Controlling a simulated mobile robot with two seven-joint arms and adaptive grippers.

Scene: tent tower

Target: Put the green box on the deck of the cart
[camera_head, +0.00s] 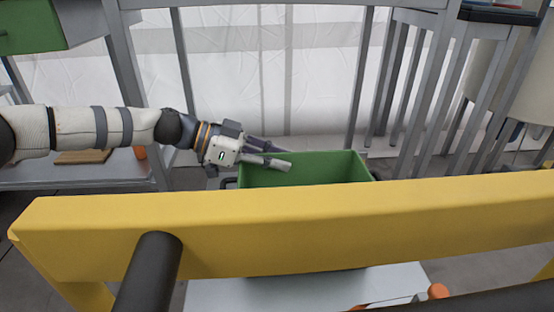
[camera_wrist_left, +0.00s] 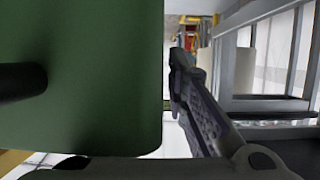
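A green open-topped box (camera_head: 318,168) stands in the middle of the head view, behind a yellow beam that hides its lower part. A dark handle sticks out at its left end. A pale flat surface (camera_head: 240,292), possibly the cart deck, shows below the beam. My right gripper is not seen.
The yellow beam (camera_head: 380,225) crosses the whole front. Another green box-like thing (camera_head: 30,25) is on a rack at upper left. A grey shelf (camera_head: 85,176) holds a brown board (camera_head: 82,157). Grey stands (camera_head: 400,95) crowd the back right.

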